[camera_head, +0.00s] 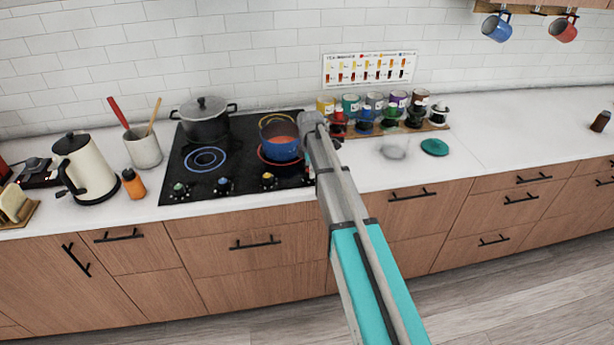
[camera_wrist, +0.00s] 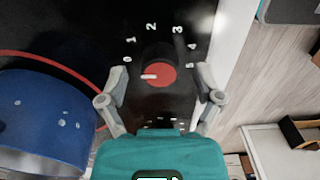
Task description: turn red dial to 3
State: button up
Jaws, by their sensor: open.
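My gripper (camera_wrist: 162,72) is open, with one finger on each side of the dial. A gap shows between each finger and the dial; I cannot tell how high the fingertips are above the panel. In the head view my arm hides the red dial. The green, blue and yellow dials (camera_head: 268,181) show along the front edge of the stove (camera_head: 225,170).
A blue pot (camera_wrist: 45,115) stands close to my gripper's left finger, on the red-ringed burner; it also shows in the head view (camera_head: 279,142). A dark lidded pot (camera_head: 204,122) is behind. Spice jars (camera_head: 375,103) stand at the back. The counter (camera_head: 480,145) to the right is mostly clear.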

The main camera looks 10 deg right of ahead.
jog(key=shift+f+b, duration=0.3)
jog(key=shift+f, duration=0.15)
jog(key=c, duration=1.1)
jog(key=shift+a, duration=0.45)
jog(key=shift+c, duration=0.3)
jog(key=shift+d, duration=0.35)
jog(key=shift+m, duration=0.3)
